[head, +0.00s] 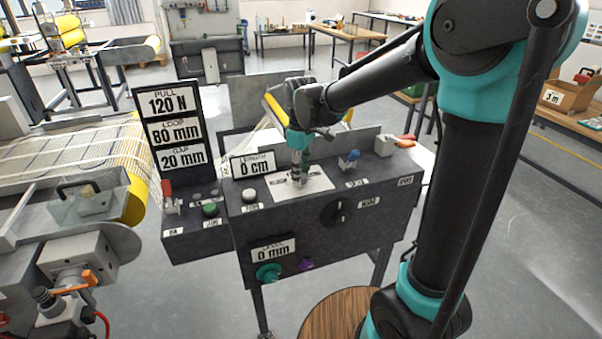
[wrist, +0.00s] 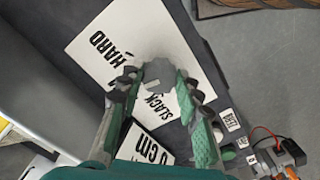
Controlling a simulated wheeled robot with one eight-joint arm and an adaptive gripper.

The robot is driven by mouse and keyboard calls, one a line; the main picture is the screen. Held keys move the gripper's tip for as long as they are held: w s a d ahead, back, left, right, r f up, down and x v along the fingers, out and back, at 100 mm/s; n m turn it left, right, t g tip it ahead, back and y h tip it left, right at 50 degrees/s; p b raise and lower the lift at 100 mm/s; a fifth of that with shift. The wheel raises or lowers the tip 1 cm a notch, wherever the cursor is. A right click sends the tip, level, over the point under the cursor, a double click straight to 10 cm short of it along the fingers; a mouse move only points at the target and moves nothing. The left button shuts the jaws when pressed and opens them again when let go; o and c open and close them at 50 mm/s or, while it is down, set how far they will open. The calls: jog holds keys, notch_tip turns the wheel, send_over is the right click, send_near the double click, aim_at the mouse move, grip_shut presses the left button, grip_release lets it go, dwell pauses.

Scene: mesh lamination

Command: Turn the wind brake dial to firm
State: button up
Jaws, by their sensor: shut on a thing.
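The wind brake dial (wrist: 162,74) is a grey, notched knob on a white label plate (wrist: 143,36), seen in the wrist view. The plate reads HARD at its upper left and SLACK below the dial; other lettering is partly covered by the dial and fingers. My gripper (wrist: 163,88) has a finger on each side of the dial and is shut on it. In the head view my gripper (head: 299,178) points down onto the white plate (head: 318,184) on top of the dark console, and the dial is mostly hidden by the fingers.
A sign (head: 172,130) reading PULL 120 N stands at left. A mesh machine lies further left.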

jog(key=shift+n, duration=1.1)
jog(key=o, duration=1.2)
jog(key=shift+c, duration=0.2)
notch_tip(320, 180, up, 12)
